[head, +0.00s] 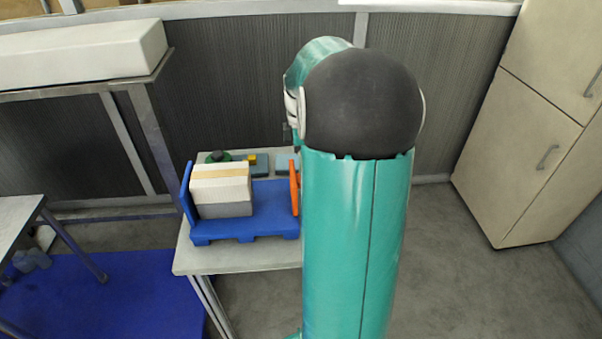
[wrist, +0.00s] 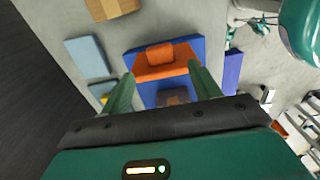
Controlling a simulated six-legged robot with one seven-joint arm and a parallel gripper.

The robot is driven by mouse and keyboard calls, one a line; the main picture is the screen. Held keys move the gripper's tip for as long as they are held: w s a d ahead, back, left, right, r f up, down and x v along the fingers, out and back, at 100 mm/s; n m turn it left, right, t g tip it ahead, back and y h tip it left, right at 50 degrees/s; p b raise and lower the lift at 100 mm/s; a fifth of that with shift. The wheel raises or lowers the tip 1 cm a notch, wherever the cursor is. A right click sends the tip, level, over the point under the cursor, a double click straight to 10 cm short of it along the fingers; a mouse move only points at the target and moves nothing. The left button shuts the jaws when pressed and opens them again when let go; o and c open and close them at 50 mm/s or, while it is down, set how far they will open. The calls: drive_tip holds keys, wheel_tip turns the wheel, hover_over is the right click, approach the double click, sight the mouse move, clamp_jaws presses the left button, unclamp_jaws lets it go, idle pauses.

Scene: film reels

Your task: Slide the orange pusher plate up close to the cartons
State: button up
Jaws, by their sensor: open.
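The orange pusher plate (head: 294,188) stands at the right end of the blue tray (head: 265,222), partly hidden by my arm in the head view. The cartons (head: 222,186) are stacked at the tray's left end. A clear stretch of tray lies between them and the plate. In the wrist view the orange plate (wrist: 165,68), with a raised block on it, shows between and just beyond the fingertips. My gripper (wrist: 161,74) is open, one green finger on each side. I cannot tell whether the fingers touch the plate. My arm hides the gripper in the head view.
The tray sits on a small grey table (head: 230,260). Flat blue-grey blocks (wrist: 86,55) lie beside the tray, with a green round item (head: 217,157) behind the cartons. A cream cabinet (head: 535,120) stands at right, and a metal-framed bench (head: 85,55) at left.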

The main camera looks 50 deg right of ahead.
wheel_tip(320, 180, down, 6)
drive_tip(key=shift+f, duration=0.1)
